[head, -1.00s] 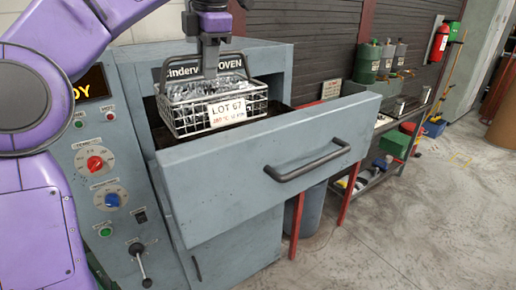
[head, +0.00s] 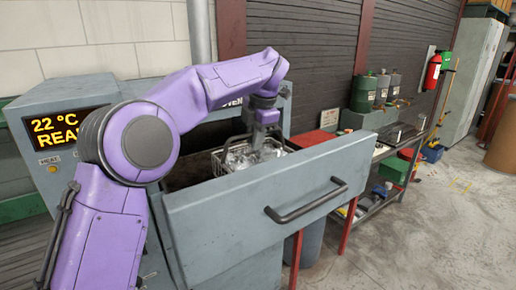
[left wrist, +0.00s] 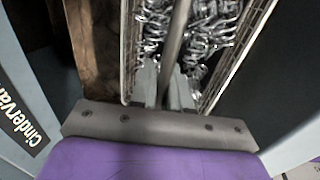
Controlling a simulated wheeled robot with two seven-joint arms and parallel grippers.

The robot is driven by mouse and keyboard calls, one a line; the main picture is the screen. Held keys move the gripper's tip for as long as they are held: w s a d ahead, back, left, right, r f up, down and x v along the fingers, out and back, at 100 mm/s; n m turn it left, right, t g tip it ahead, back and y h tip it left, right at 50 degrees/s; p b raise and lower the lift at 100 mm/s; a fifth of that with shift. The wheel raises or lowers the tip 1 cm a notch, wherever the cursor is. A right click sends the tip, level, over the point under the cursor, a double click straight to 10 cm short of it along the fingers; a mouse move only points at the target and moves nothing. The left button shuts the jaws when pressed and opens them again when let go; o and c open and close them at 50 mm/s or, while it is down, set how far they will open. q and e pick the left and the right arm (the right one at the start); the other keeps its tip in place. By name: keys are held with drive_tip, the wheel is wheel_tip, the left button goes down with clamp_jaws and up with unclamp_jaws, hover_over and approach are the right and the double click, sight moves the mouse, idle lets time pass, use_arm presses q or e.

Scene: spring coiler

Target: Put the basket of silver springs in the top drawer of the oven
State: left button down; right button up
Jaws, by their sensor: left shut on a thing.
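The wire basket (head: 217,163) of silver springs (head: 240,155) is down inside the open top drawer (head: 235,207) of the grey oven (head: 205,270), at its right part. The drawer front hides the basket's lower part, so I cannot tell whether it touches the drawer floor. My left gripper (head: 263,135) is over the basket, shut on its handle. In the left wrist view, the gripper (left wrist: 168,88) grips the handle bar (left wrist: 175,48), with springs (left wrist: 205,35) on both sides of it. My right gripper is not in view.
The oven's display (head: 62,128) is at the left, partly behind my left arm. The drawer's bar handle (head: 307,202) faces front.

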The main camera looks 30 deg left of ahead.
sight(257, 154)
use_arm(q)
drive_tip(key=shift+w+f, duration=0.25)
drive_tip(key=shift+w, duration=0.05)
drive_tip(key=f, duration=0.3)
drive_tip(key=shift+w+d+f, duration=0.15)
drive_tip(key=shift+w+f, duration=0.05)
drive_tip(key=shift+f, duration=0.1)
drive_tip(key=shift+s, duration=0.1)
drive_tip(key=c, duration=1.1)
unclamp_jaws()
drive_tip(key=shift+f, duration=0.1)
drive_tip(key=p+v, duration=0.2)
drive_tip(key=v, duration=1)
